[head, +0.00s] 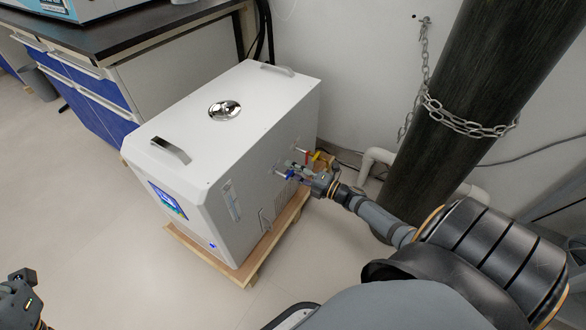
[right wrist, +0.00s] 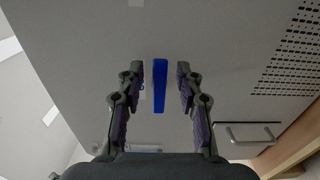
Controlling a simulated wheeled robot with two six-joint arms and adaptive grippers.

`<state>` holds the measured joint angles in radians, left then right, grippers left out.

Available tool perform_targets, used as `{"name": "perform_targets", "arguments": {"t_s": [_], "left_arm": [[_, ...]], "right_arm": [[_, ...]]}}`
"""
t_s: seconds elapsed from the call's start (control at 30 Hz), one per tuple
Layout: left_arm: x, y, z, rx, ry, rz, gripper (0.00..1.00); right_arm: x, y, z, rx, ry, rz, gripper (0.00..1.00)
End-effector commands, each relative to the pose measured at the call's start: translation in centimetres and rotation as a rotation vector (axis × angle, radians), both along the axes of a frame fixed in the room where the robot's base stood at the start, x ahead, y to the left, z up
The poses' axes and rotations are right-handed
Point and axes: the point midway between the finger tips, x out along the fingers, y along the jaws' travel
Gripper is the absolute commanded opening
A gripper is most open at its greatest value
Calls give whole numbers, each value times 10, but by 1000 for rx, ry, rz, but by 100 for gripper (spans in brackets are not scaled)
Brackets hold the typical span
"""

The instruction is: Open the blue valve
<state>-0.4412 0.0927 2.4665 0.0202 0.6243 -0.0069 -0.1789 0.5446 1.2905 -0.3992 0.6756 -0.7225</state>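The blue valve (head: 290,174) is on the side of the white distiller (head: 225,120). In the right wrist view its blue handle (right wrist: 160,86) stands upright in the picture, between my right gripper's fingers. My right gripper (head: 302,172) is at the valve, with its fingers open on both sides of the handle. A gap shows between the handle and each finger, so neither finger seems to touch it. In the head view the gripper partly hides the valve. My left gripper (head: 20,292) is at the lower left edge, far from the distiller, and its fingers cannot be made out.
Red (head: 306,153) and yellow (head: 318,156) valves sit close beside the blue one. The distiller stands on a wooden pallet (head: 262,262). A dark chained cylinder (head: 470,110) and a white pipe (head: 375,158) are to the right. The floor at left is clear.

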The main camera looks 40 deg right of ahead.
Motion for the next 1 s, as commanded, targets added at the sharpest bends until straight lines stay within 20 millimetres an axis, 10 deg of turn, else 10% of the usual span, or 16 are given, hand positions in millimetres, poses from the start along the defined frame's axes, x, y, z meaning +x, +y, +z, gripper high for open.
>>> {"name": "perform_targets", "arguments": {"t_s": [0.27,0.7,1.0], "left_arm": [[-1,0,1,0,-5,0,0],[0,0,1,0,-3,0,0],[0,0,1,0,-2,0,0]], "right_arm": [[-6,-3,0,-2,1,0,36],[-94,-39,-1,-1,5,2,36],[-111,-46,0,0,-1,0,36]]}}
